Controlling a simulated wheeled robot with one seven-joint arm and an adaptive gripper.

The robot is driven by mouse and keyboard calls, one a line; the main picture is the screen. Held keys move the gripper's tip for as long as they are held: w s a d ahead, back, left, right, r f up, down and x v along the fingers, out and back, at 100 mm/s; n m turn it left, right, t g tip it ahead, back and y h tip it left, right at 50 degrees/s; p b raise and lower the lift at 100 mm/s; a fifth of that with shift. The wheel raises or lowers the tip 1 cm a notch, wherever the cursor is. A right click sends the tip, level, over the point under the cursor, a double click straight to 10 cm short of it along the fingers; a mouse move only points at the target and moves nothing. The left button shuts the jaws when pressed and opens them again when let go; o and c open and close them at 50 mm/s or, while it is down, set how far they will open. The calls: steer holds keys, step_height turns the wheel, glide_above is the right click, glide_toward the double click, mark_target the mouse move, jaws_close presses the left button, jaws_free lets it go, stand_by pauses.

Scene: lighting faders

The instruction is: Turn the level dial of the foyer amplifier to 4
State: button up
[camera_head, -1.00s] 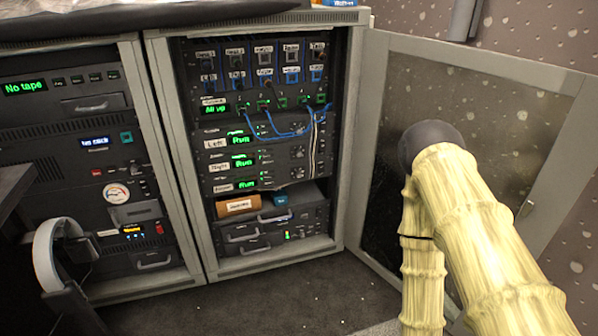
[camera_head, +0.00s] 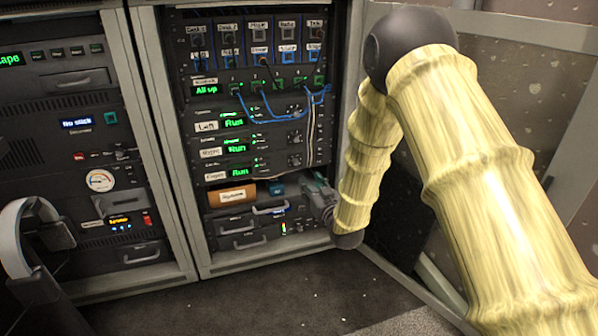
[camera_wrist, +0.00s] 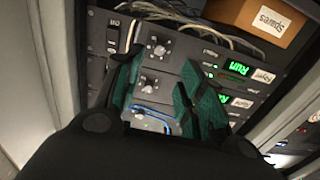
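The foyer amplifier (camera_head: 240,172) is the lowest of three stacked amplifiers in the middle rack, with a green "Run" display. Its level dial (camera_head: 295,160) is a small dark knob at the panel's right end. In the wrist view, which is turned about upside down, the dial (camera_wrist: 158,46) shows just beyond my fingertips. Its setting is too small to read. My gripper (camera_wrist: 160,72) is open and empty, its green fingers spread in front of the panel. In the head view my gripper (camera_head: 322,188) is low at the rack's right side.
The right amplifier's dial (camera_wrist: 148,85) shows between my fingers. A brown "Spares" box (camera_head: 237,195) sits below the foyer amplifier. Blue cables (camera_head: 275,115) hang over the upper panels, and pale cables run near the dials. The open cabinet door (camera_head: 500,90) stands to the right.

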mark_target(297, 163)
steer(key=b+x, duration=0.5)
steer(key=x, duration=0.4)
steer(key=shift+w+a+r, duration=0.15)
steer(key=shift+w, duration=0.25)
steer(key=shift+w+a+r, duration=0.1)
steer(key=shift+w+a, duration=0.1)
steer(key=shift+w, duration=0.3)
steer(key=shift+c, duration=0.4)
jaws_close()
